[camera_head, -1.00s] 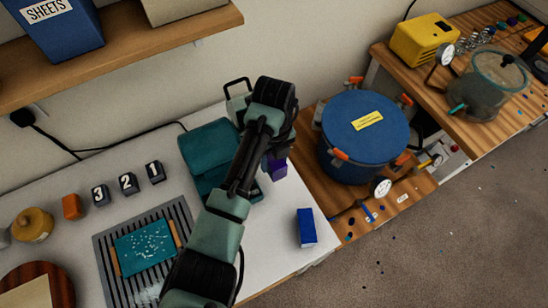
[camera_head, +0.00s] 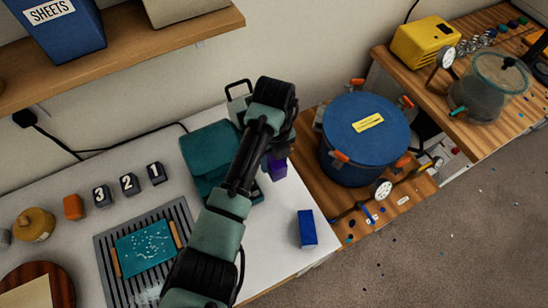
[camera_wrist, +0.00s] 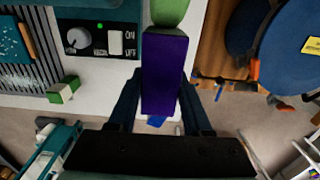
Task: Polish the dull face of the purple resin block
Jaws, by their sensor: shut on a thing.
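The purple resin block (camera_wrist: 164,75) is upright between the two fingers of my gripper (camera_wrist: 161,88) in the wrist view. It also shows in the head view (camera_head: 278,171), partly behind my arm. My gripper is shut on it. A round green wheel (camera_wrist: 169,11) is at the block's far end; the two look touching or nearly so. The teal machine (camera_wrist: 70,15) beside it has a knob, a white ON/OFF switch (camera_wrist: 115,42) and a lit green light. The machine's body also shows in the head view (camera_head: 205,150). I cannot tell which face is dull.
A blue block (camera_head: 306,228) stands near the bench's front right corner. A large blue-lidded pot (camera_head: 365,125) stands to the right. Numbered dark blocks (camera_head: 129,184) and a slatted grey tray (camera_head: 105,245) with a teal sheet are to the left. A shelf (camera_head: 130,50) overhangs at the back.

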